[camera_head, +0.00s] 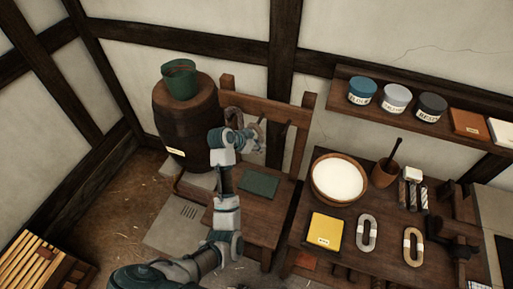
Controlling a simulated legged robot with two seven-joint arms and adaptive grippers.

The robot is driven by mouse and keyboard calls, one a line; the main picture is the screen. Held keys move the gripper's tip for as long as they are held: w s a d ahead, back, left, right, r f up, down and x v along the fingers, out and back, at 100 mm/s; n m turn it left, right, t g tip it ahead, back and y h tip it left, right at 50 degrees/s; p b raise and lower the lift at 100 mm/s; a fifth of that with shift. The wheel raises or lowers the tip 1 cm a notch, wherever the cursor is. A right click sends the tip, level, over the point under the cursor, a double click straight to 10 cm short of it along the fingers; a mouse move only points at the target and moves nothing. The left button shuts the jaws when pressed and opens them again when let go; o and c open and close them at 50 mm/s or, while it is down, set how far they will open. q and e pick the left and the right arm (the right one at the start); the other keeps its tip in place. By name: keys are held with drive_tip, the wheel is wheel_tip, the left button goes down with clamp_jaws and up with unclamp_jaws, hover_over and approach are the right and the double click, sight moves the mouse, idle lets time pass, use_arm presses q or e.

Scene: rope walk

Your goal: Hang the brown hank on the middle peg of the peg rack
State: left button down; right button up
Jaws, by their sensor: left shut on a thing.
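The peg rack (268,108) stands against the back wall, a wooden crossbar between two posts. One peg (262,119) shows near its middle and another (286,128) to the right. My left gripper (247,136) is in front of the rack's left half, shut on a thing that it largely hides. A dark brown loop, seemingly the brown hank (234,113), shows just above the gripper against the crossbar. I cannot tell whether it rests on a peg. My right gripper is not in view.
A grey hank (367,233) and a tan hank (413,246) lie on the bench with a bowl (339,178) and a yellow packet (325,229). A barrel (186,122) with a green bucket (179,79) stands left of the rack. A shelf of jars (396,98) is on the right.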

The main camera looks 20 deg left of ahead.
use_arm(q)
drive_tip(key=shift+w+a+f, duration=0.1)
drive_tip(key=shift+w+a, duration=0.2)
drive_tip(key=shift+w, duration=0.3)
drive_tip(key=shift+w+a, duration=0.25)
drive_tip(key=shift+w, duration=0.3)
drive_tip(key=shift+w+a, duration=0.1)
drive_tip(key=shift+w, duration=0.2)
drive_tip(key=shift+w+d, duration=0.25)
drive_tip(key=shift+w, duration=0.95)
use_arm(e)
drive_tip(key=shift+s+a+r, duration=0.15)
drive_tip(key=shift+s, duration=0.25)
use_arm(q)
drive_tip(key=shift+d, duration=0.1)
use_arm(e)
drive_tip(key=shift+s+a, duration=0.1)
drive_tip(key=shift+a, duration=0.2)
